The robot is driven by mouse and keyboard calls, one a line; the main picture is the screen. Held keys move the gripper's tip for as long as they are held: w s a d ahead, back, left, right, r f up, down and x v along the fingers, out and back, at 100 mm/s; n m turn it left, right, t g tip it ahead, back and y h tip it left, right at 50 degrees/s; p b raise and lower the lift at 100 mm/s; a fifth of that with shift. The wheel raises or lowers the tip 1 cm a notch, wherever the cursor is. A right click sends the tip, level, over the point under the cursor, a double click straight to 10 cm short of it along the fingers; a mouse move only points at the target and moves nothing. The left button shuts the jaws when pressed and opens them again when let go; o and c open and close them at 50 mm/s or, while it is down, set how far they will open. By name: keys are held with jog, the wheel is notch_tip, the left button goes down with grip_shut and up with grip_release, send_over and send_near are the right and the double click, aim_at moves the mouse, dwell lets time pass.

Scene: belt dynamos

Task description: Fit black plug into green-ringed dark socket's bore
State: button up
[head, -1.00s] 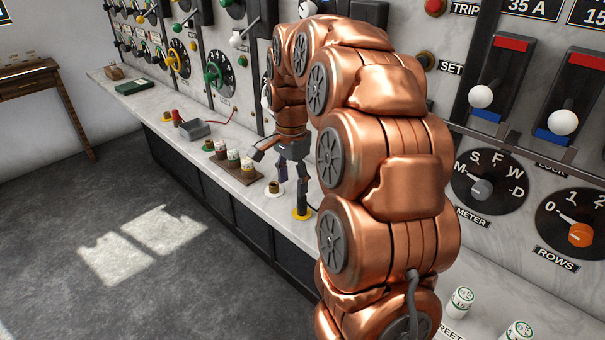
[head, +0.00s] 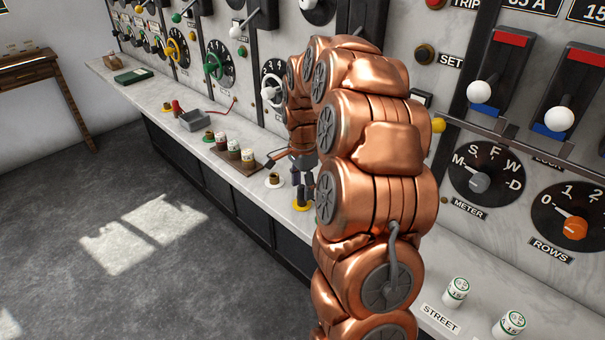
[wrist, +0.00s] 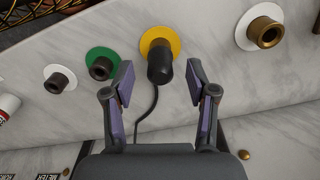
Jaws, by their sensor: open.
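The black plug (wrist: 159,66) stands in the yellow-ringed holder (wrist: 164,41) in the wrist view, its cord trailing down the picture. My gripper (wrist: 160,70) is open, its fingertips on either side of the plug with gaps at both sides. The green-ringed dark socket (wrist: 102,66) is just left of the plug in the wrist view, its bore empty. In the head view my gripper (head: 303,182) is low over the yellow ring (head: 301,205); my arm hides the counter beyond it, and I cannot make out the green-ringed dark socket there.
A white-ringed dark socket (wrist: 59,80) sits left of the green one. A white-ringed brass socket (wrist: 265,32) is at right. A rack of fuses (head: 233,148) stands along the counter (head: 160,98). The panel wall with levers and dials rises close behind.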

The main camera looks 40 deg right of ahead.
aim_at(303, 186)
jog(key=shift+f, duration=0.35)
jog(key=shift+c, duration=0.3)
grip_shut()
jog(key=shift+r, duration=0.1)
jog(key=shift+r, duration=2.2)
jog(key=s+d+r+p, duration=0.1)
jog(key=s+r+p, duration=0.3)
jog(key=s, duration=0.4)
jog(key=shift+s+r+p, duration=0.2)
jog(key=shift+r+p, duration=0.15)
jog(key=shift+p, duration=0.45)
